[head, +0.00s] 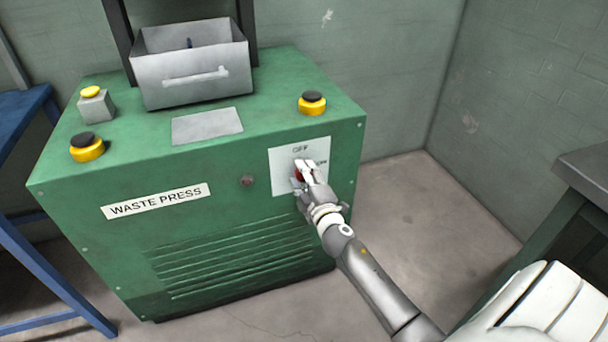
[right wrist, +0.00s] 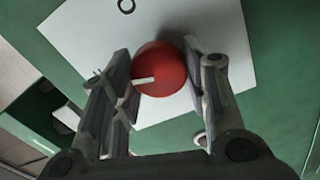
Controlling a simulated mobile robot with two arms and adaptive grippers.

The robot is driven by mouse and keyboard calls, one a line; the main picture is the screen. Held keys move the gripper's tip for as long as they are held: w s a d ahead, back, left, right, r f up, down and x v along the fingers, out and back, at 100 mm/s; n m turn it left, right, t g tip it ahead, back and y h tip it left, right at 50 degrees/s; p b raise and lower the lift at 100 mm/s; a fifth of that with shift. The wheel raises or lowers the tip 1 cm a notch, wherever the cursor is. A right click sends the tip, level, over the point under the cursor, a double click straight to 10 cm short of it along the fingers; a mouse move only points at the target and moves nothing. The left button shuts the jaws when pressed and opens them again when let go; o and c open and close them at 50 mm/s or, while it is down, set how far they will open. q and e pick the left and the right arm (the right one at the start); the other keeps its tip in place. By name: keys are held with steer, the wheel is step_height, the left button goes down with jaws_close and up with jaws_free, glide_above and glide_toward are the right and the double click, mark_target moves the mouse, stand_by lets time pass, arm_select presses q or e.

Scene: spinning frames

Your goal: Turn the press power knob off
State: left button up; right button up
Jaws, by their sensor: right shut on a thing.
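The red power knob (head: 297,175) is on a white plate (head: 283,160) on the green waste press front. The plate has OFF lettering at its top and ON lettering to the right of the knob. In the right wrist view the round knob (right wrist: 165,70) carries a white pointer line on its left part. My right gripper (head: 305,173) is shut on the knob, with one finger on each side of it. In the head view the fingers hide much of the knob. My left gripper is not in view.
The waste press (head: 230,225) has a grey metal bin (head: 195,75) on top and yellow-and-black buttons (head: 312,103) along its edges. A small dark red round lamp (head: 247,181) is left of the plate. A blue table frame (head: 40,270) stands left, a dark bench (head: 585,170) right.

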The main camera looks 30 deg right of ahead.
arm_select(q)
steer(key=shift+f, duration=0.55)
arm_select(e)
steer(key=shift+f+n, duration=0.1)
steer(key=shift+n, duration=1.5)
steer(key=shift+a, duration=0.1)
steer(key=o, duration=1)
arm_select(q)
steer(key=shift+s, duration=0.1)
arm_select(e)
steer(key=v, duration=1.2)
steer(key=shift+s, duration=0.1)
steer(key=shift+f, duration=0.1)
